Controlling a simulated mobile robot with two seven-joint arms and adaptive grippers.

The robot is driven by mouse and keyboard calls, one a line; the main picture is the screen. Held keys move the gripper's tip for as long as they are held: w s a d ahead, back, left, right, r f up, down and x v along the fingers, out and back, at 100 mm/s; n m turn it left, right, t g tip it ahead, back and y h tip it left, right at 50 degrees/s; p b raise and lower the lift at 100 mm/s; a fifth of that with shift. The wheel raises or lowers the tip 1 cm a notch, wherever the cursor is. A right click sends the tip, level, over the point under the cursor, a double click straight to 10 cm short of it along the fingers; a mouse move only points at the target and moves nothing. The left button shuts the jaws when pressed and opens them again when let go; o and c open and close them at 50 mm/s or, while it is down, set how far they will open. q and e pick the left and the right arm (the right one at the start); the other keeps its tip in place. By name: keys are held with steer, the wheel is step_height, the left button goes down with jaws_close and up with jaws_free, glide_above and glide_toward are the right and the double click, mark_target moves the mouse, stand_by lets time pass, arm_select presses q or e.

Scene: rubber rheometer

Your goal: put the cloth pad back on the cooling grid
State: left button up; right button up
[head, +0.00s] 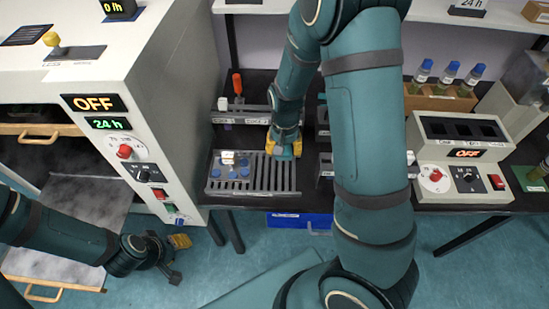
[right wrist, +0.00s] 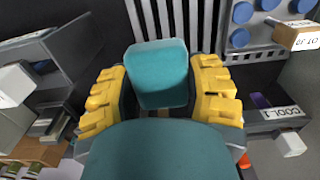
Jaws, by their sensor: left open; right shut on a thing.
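The cooling grid (head: 278,178) is a grey slotted tray on the dark bench, left of centre in the head view. Several blue discs lie at its left end. In the right wrist view the grid (right wrist: 180,12) shows at the top. My right gripper (head: 284,147) is over the grid's back edge. Its yellow fingers (right wrist: 160,92) are around a teal, rounded block (right wrist: 158,62), apparently the cloth pad; my arm hides most of it in the head view. My left gripper (head: 182,259) is open and empty, low at the left, in front of the oven.
The oven (head: 165,130) stands left of the grid, its lower door open. A small labelled block (head: 228,157) sits by the discs; a rack (head: 240,114) is behind. A rheometer-like unit (head: 462,150) stands right. My right arm covers the middle.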

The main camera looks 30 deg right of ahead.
steer(key=b, duration=0.1)
glide_above(283, 171)
step_height(283, 171, down, 5)
steer(key=shift+s+f, duration=0.1)
steer(key=shift+s, duration=0.05)
steer(key=shift+f, duration=0.6)
step_height(283, 171, down, 3)
steer(key=shift+a+b, duration=0.1)
steer(key=shift+b, duration=0.35)
steer(key=shift+f, duration=0.3)
steer(key=shift+f, duration=0.1)
steer(key=o, duration=1)
